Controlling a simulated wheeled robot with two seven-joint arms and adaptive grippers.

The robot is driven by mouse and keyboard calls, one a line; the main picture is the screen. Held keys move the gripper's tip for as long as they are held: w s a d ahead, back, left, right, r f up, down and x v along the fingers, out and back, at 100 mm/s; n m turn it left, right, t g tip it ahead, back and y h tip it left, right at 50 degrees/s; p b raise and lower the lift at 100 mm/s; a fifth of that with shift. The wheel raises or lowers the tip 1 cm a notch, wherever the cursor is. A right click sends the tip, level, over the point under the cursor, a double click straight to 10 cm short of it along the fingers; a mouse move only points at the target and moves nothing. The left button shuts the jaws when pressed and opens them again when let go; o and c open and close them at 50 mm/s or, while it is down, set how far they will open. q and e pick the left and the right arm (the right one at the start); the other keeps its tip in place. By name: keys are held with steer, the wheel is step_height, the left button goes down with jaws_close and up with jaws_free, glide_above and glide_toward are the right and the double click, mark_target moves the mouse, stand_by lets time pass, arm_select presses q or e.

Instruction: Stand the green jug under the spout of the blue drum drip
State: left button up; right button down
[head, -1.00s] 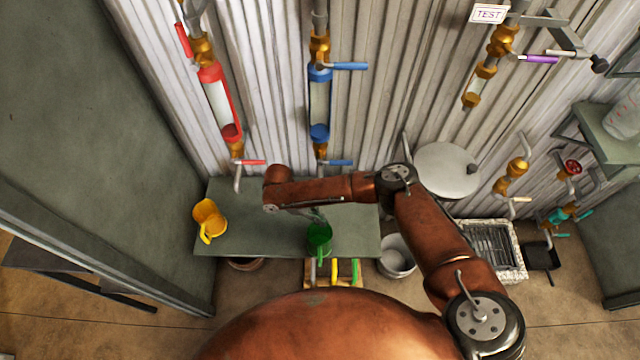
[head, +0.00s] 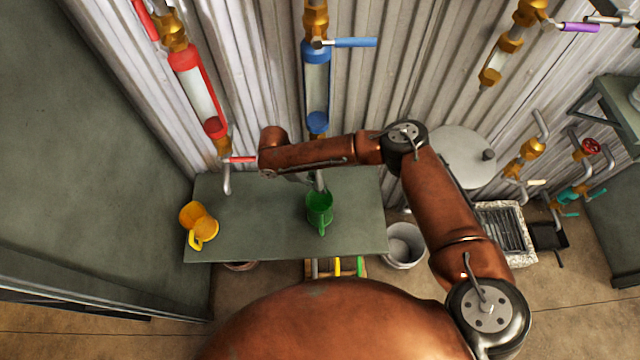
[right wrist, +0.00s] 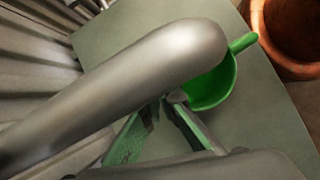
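The green jug (head: 319,210) is upright over the grey table, its handle toward me; whether its base touches the table I cannot tell. The blue drum drip (head: 317,85) is on the wall behind it. My forearm hides its lower part, but its grey spout (head: 320,182) shows at the jug's back rim. In the right wrist view the spout (right wrist: 130,85) crosses close to the camera, its end overlapping the jug (right wrist: 215,85). My right gripper (right wrist: 166,103) has its fingertips closed together at the jug's rim. My left gripper is not in view.
A pale bucket (head: 404,245) and a round lid (head: 462,157) are right of the table. A terracotta pot (right wrist: 290,35) shows below the table edge.

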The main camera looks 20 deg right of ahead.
steer(key=shift+w+d+f, duration=0.1)
steer(key=shift+f, duration=0.2)
steer(key=c, duration=2.3)
jaws_free()
steer(key=shift+d, duration=0.1)
steer(key=shift+o, duration=0.7)
steer(key=shift+r, duration=0.1)
arm_select(q)
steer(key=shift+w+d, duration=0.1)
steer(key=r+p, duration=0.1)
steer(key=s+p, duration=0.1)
steer(key=p, duration=0.1)
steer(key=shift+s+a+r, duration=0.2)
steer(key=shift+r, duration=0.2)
arm_select(e)
steer(key=v, duration=1.2)
